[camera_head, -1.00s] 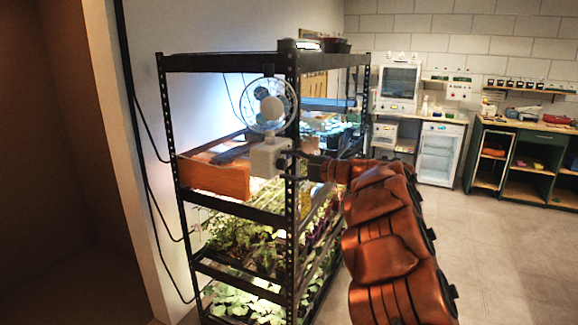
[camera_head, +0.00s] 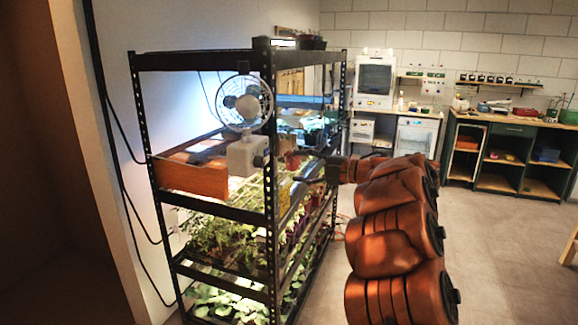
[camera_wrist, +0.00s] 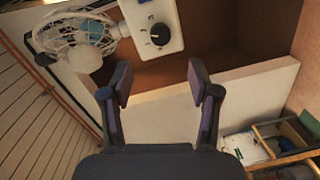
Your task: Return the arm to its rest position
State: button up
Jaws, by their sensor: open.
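My copper-coloured arm reaches from the lower right toward the rack in the head view. My gripper (camera_head: 312,169) is beside the rack's near right post, to the right of the small fan's base. In the wrist view my gripper (camera_wrist: 162,88) is open, with nothing between its fingers.
The black rack (camera_head: 200,62) holds plants on its lower shelves. A wooden box (camera_head: 192,178) sits on the middle shelf beside the fan. A workbench (camera_head: 510,130) and white cabinets stand along the back wall. The floor (camera_head: 500,250) to the right is clear.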

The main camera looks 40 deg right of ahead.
jog(key=shift+s+d, duration=0.2)
jog(key=shift+s, duration=0.25)
jog(key=w+d+r+m+t+h, duration=0.3)
jog(key=w+r+m+h, duration=0.3)
jog(key=r+m+h, duration=0.35)
jog(key=s+a+f+m+g+h, duration=0.4)
jog(key=s+a+f+m+g, duration=0.9)
jog(key=s+a+f, duration=0.75)
jog(key=s+a+f+n+g+y, duration=0.1)
jog(key=s+a+f+g+y, duration=0.1)
jog(key=s+a, duration=0.6)
jog(key=s+a+f+g+y, duration=0.3)
jog(key=s+a+f+g, duration=0.2)
jog(key=s, duration=0.9)
jog(key=a+f, duration=0.2)
jog(key=a, duration=0.1)
jog(key=shift+s+a+n, duration=0.35)
jog(key=shift+a, duration=0.05)
